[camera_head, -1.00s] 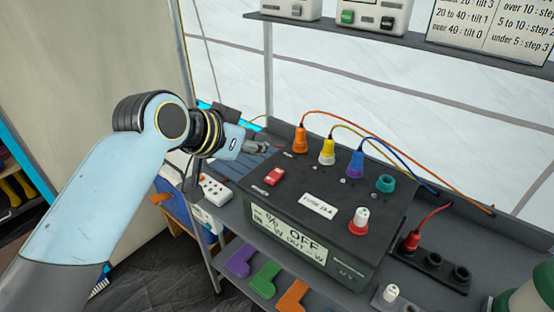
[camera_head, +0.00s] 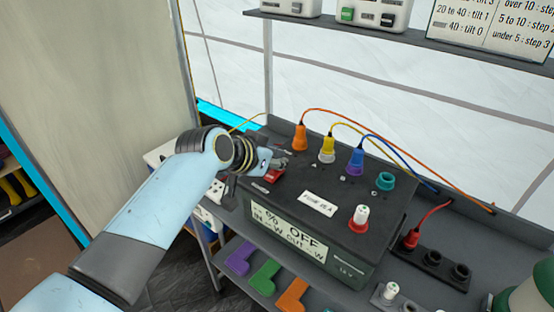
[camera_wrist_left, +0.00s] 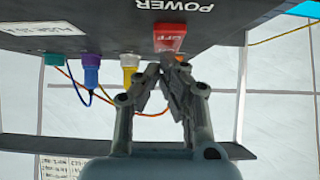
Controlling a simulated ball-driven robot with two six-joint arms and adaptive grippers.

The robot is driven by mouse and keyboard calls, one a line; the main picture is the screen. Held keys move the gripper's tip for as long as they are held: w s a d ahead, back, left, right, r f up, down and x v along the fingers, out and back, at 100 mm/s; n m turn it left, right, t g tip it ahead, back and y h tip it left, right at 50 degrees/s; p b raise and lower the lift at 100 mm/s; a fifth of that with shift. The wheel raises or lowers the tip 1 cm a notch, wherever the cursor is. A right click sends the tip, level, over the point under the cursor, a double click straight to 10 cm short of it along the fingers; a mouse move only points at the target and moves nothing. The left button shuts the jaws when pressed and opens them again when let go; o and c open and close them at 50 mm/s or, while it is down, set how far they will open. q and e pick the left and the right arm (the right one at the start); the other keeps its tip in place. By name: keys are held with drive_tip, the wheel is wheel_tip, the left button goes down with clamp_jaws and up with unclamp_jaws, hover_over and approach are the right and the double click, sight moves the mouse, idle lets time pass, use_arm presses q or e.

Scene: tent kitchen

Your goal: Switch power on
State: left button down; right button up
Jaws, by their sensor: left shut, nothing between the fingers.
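The dark power box (camera_head: 258,193) stands on the grey bench, and its front display reads OFF. Its red power switch (camera_head: 273,175) is at the top left of the box. In the left wrist view the red switch (camera_wrist_left: 169,38) reads OFF, with POWER lettered beside it. My left gripper (camera_head: 281,161) is over the switch, its fingers partly covering it. In the left wrist view the gripper (camera_wrist_left: 170,64) is shut and empty, its fingertips at the switch's edge; I cannot tell if they touch. My right gripper is not in view.
Orange (camera_head: 300,139), yellow (camera_head: 327,150) and blue (camera_head: 355,162) plugs with cables stand behind the switch. A teal socket (camera_head: 385,181) and a red-and-white knob (camera_head: 359,218) are on the right. Coloured brackets (camera_head: 265,277) lie on the lower shelf.

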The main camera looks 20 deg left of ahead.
use_arm(q)
drive_tip(key=shift+w+d+g+y+p, duration=0.15)
drive_tip(key=shift+w+g+y+p, duration=0.2)
drive_tip(key=shift+g+p, duration=1.1)
drive_tip(key=shift+f+t+p, duration=0.2)
drive_tip(key=shift+t+p, duration=0.15)
drive_tip(key=shift+p, duration=0.55)
drive_tip(key=shift+w+f, duration=0.1)
drive_tip(key=shift+f, duration=0.35)
